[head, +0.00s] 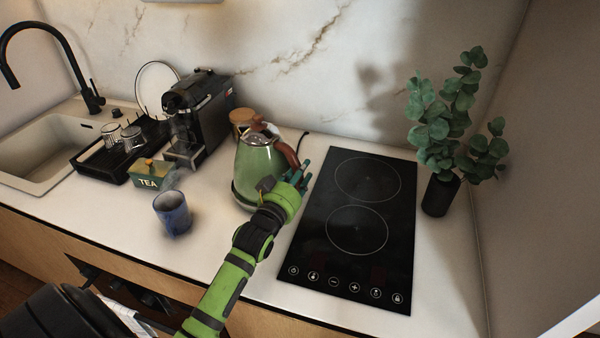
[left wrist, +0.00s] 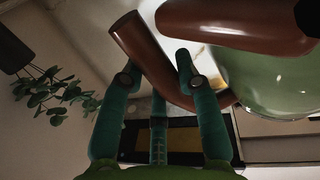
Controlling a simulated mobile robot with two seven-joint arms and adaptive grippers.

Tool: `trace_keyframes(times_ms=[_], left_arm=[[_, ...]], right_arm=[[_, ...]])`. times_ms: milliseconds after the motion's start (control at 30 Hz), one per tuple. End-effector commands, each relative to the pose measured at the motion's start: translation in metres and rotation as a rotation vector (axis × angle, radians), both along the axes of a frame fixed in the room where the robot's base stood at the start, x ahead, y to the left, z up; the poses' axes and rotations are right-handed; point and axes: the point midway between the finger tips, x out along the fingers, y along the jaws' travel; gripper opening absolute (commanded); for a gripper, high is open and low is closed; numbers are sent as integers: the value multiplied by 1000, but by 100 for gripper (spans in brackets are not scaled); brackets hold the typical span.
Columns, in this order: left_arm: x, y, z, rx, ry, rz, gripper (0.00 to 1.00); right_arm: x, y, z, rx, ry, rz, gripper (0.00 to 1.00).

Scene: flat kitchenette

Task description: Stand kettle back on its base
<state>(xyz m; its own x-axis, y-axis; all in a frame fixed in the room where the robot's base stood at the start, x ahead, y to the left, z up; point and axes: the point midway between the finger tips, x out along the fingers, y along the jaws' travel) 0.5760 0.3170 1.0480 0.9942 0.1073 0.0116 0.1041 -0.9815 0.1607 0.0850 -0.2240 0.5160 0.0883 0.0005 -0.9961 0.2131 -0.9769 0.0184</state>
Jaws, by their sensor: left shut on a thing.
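The green kettle (head: 260,165) with a brown handle (head: 289,152) stands upright on the counter, left of the hob. A pale rim shows at its foot, where the base (head: 238,199) seems to be; I cannot tell if the kettle is fully seated on it. My left gripper (head: 303,178) is at the kettle's right side, shut on the handle. In the left wrist view the brown handle (left wrist: 150,55) passes between the fingers of the gripper (left wrist: 157,88), with the green body (left wrist: 275,85) to the right. My right gripper is not in view.
The black hob (head: 325,235) lies right of the kettle, with a potted plant (head: 440,195) beyond. Left are a blue cup (head: 173,213), a tea box (head: 148,174), a coffee machine (head: 203,110) and a rack with glasses (head: 88,160). A wooden-lidded jar (head: 241,117) stands behind the kettle.

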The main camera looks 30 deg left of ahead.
Motion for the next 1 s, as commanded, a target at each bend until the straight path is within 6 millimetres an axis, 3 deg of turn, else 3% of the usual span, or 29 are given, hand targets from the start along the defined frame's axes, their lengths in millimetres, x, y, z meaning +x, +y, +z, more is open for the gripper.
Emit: trace_keyframes(times_ms=[33, 1000], left_arm=[[1, 1, 9, 14, -20, 1, 0], [-1, 0, 9, 14, -20, 1, 0]], right_arm=[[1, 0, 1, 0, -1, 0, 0], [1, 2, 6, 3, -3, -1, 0]])
